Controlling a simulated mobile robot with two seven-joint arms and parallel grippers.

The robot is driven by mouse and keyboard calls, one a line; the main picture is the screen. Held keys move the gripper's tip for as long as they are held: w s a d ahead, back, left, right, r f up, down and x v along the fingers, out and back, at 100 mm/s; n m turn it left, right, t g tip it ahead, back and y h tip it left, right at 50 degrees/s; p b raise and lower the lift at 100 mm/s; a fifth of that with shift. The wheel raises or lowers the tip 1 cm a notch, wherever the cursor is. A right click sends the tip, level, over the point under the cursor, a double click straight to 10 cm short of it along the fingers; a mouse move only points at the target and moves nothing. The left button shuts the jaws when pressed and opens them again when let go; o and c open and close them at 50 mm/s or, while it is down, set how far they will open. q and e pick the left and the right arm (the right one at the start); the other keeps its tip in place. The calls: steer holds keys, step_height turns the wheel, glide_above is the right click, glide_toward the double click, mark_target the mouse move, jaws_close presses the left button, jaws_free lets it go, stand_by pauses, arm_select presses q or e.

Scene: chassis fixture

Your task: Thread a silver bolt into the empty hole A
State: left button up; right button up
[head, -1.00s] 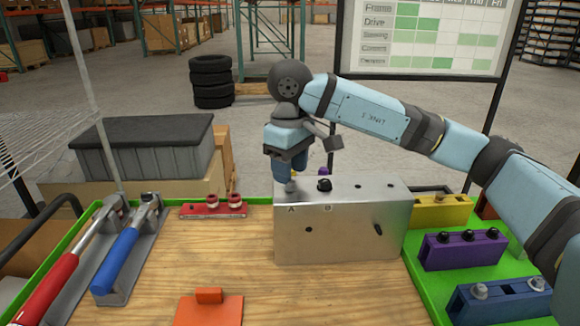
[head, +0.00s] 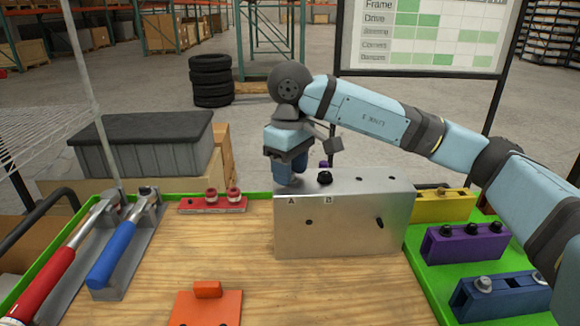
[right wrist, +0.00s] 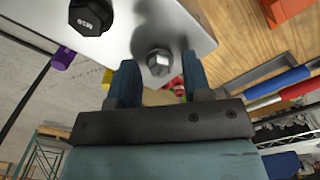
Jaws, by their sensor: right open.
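The silver chassis block (head: 345,240) stands on the wooden table, with labels A and B on its front. A silver hex bolt (right wrist: 159,63) stands in the block's top at the A end. My right gripper (head: 290,180) is above that end, pointing down. In the right wrist view its two blue fingers are open, one to each side of the silver bolt head and apart from it. In the head view the fingers hide this bolt. A black bolt (head: 325,178) sits at B; it also shows in the right wrist view (right wrist: 90,15). My left gripper is not in view.
A blue holder (head: 500,302) with silver bolts, a purple holder (head: 465,247) with dark bolts and a yellow holder (head: 440,207) stand at right. A red holder (head: 212,204) and two levers, red and blue (head: 112,258), are at left. An orange piece (head: 207,308) lies in front.

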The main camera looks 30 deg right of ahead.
jaws_close()
steer(key=m, duration=0.7)
steer(key=shift+f, duration=0.1)
steer(key=m, duration=0.6)
steer(key=shift+m+p, duration=0.35)
steer(key=shift+m, duration=0.05)
steer(key=shift+o, duration=0.4)
jaws_free()
steer(key=shift+f, duration=0.1)
step_height(320, 180, up, 9)
steer(key=p, duration=0.5)
